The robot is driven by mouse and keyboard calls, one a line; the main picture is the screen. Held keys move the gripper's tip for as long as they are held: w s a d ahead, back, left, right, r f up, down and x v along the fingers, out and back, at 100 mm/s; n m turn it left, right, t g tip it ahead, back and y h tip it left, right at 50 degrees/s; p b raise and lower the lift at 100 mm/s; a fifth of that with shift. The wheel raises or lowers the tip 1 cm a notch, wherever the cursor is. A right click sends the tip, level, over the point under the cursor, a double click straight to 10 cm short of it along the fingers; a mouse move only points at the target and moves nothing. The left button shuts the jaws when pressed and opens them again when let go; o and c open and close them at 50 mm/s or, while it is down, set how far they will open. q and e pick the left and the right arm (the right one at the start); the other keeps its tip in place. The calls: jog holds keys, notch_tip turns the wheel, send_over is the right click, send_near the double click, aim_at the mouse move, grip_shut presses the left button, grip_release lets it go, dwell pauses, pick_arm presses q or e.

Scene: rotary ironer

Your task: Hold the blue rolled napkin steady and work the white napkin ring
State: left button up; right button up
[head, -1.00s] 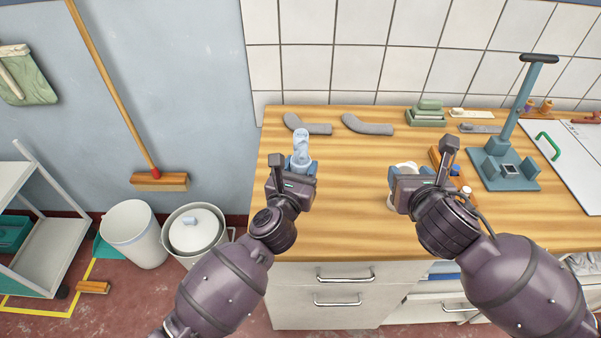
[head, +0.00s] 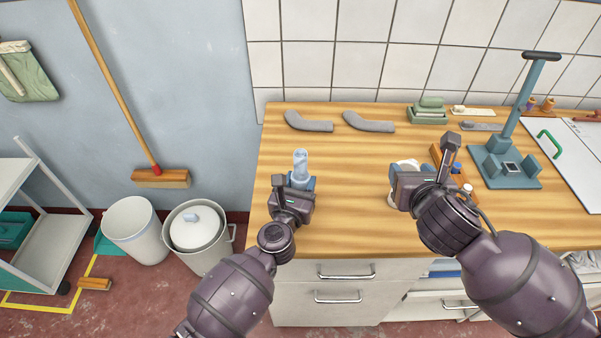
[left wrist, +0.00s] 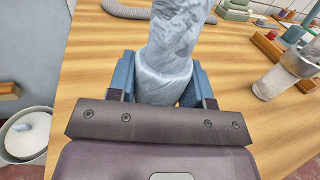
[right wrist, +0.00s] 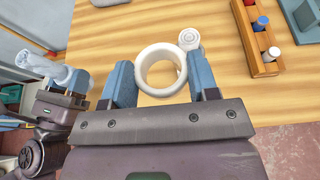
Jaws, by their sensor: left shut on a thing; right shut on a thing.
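The blue rolled napkin (head: 301,163) is pale blue and stands roughly upright in my left gripper (head: 300,182), above the left part of the wooden worktop. In the left wrist view the napkin (left wrist: 165,75) sits between both blue fingers, and its top runs out of the picture. My right gripper (right wrist: 161,82) is shut on the white napkin ring (right wrist: 143,70), whose open hole faces the camera. In the head view the ring is mostly hidden behind my right gripper (head: 408,172). Ring and napkin are well apart.
Two grey curved pieces (head: 308,122) lie at the back. A blue stand (head: 505,165) is at the right. The worktop between my grippers is clear.

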pick_arm(q)
jog(key=shift+d+f+h, duration=0.15)
jog(key=shift+f+h, duration=0.15)
jog(key=shift+f, duration=1.25)
jog(key=shift+f, duration=0.25)
jog(key=o, duration=0.7)
jog(key=shift+r, duration=0.35)
jog(key=shift+c, duration=0.2)
jog(key=c, duration=0.4)
